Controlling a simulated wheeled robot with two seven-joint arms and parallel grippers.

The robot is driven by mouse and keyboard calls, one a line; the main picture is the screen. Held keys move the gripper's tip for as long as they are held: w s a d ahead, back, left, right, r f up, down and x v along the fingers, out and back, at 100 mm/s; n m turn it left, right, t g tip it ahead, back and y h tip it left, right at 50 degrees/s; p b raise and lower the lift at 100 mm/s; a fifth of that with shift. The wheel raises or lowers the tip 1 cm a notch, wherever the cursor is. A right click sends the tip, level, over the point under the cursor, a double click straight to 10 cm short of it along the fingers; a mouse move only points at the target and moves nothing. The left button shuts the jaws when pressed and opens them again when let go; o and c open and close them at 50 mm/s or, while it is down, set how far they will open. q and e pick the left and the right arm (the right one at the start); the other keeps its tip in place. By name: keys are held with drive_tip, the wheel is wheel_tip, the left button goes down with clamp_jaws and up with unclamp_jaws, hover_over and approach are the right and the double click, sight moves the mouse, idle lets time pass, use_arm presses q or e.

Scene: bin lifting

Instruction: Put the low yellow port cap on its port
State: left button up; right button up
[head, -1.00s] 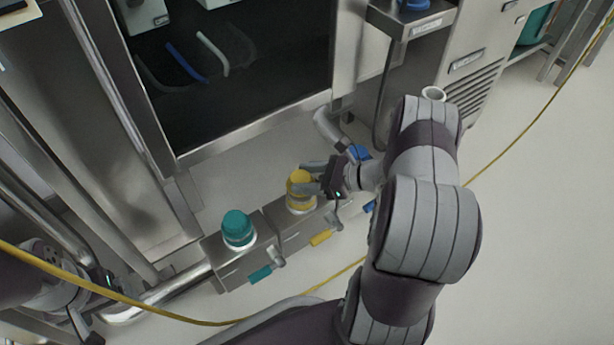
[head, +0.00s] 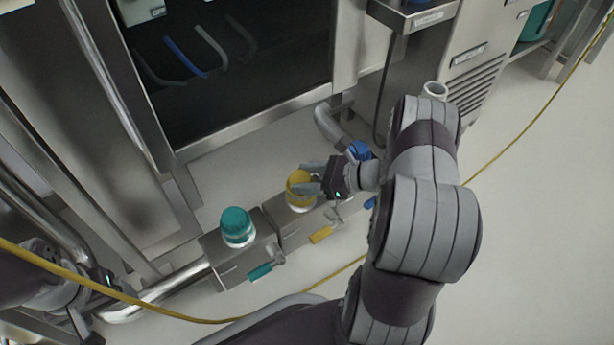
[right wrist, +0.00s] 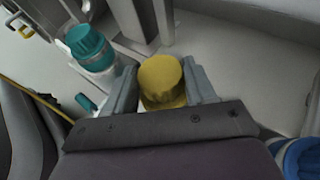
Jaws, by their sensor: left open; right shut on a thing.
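The yellow port cap (head: 299,183) sits at the top of the middle port, upright as far as I can see. The port's steel block (head: 298,229) has a yellow lever (head: 321,234) at its front. My right gripper (head: 306,180) reaches in from the right and is shut on the yellow cap. In the right wrist view the cap (right wrist: 161,80) stands between the two grey fingers, with a yellow part below it. Whether the cap is fully seated is hidden. My left gripper (head: 92,305) is open and empty at the lower left, partly out of view.
A teal cap (head: 237,223) on its port with a teal lever (head: 260,271) stands to the left. A blue cap (head: 359,151) is to the right, partly behind my right arm. A yellow cable (head: 175,314) crosses the front. A steel cabinet (head: 255,128) stands behind.

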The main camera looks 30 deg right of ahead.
drive_tip(key=shift+f, duration=0.2)
idle(0.3)
drive_tip(key=o, duration=1.3)
drive_tip(key=shift+o, duration=0.2)
drive_tip(key=shift+s+d+r+p, duration=0.25)
drive_tip(key=shift+r+p, duration=0.05)
drive_tip(key=p+v, duration=0.6)
drive_tip(key=v, duration=0.5)
drive_tip(key=shift+s+d, duration=0.25)
drive_tip(key=shift+d, duration=0.05)
